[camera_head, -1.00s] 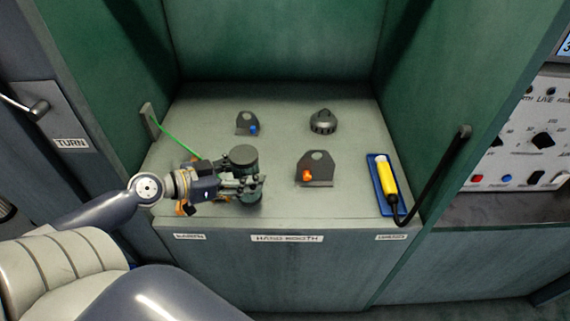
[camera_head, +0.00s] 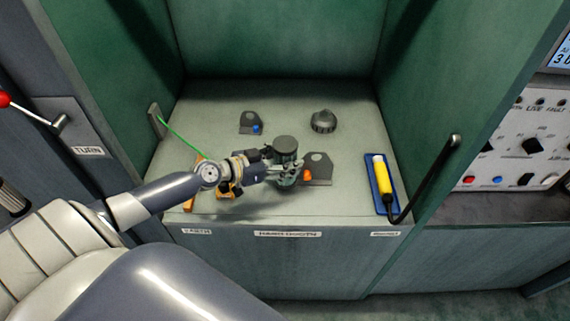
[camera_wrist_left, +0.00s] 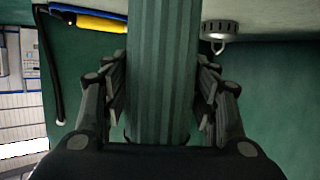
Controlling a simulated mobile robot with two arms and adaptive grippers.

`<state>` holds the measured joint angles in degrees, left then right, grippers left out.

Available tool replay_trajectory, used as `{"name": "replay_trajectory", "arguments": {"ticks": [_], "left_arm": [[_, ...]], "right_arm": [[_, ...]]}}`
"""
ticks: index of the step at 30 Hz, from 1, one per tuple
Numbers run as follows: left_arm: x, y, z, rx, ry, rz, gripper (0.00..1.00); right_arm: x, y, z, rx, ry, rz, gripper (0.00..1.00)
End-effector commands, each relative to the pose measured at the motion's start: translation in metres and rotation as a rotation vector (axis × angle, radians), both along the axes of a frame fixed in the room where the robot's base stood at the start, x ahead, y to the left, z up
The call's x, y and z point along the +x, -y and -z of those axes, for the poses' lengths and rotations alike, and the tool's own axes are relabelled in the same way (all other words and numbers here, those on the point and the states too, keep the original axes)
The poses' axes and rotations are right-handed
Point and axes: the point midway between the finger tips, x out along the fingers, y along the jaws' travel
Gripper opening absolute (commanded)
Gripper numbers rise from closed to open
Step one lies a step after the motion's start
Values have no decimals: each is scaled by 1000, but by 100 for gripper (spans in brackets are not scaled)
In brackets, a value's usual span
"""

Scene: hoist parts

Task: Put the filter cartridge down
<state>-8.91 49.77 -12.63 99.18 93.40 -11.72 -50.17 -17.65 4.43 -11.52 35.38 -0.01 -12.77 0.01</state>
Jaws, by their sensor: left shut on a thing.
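The filter cartridge (camera_head: 285,145) is a green ribbed cylinder with a dark round cap, held upright at the front middle of the booth bench (camera_head: 215,110). My left gripper (camera_head: 287,171) is shut around its body. In the left wrist view the cartridge (camera_wrist_left: 160,70) stands between the two fingers of the gripper (camera_wrist_left: 160,95). The cartridge's lower end is partly hidden by the fingers, and I cannot tell whether it touches the bench. My right gripper is not in view.
A grey bracket with an orange part (camera_head: 320,166) stands right beside the cartridge. A yellow-handled tool (camera_head: 383,177) lies in a blue tray at right. A green cord (camera_head: 183,138) runs at left.

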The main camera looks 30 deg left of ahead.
Motion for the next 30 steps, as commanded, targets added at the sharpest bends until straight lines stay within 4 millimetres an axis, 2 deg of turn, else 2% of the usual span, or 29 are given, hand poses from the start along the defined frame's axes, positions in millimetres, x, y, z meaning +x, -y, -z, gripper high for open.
{"name": "replay_trajectory", "arguments": {"ticks": [3, 7, 17, 22, 23, 24, 25, 30], "left_arm": [[0, 1, 17, -4, -2, -2, 22], [0, 0, 29, -4, -1, -2, 22], [0, 0, 32, -1, 1, 1, 22], [0, 0, 37, -1, 1, 1, 22], [-1, 0, 36, 0, -1, 1, 61], [-1, 0, 36, -1, -1, 1, 70], [-1, 0, 36, -1, -1, 1, 74], [-1, 0, 36, -1, -1, 1, 74]], "right_arm": [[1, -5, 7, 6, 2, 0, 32], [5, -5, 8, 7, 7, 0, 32], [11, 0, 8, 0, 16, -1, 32], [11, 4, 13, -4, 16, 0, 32], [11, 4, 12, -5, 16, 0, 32], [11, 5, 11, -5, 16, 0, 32], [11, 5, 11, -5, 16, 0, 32], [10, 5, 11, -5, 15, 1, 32]]}}
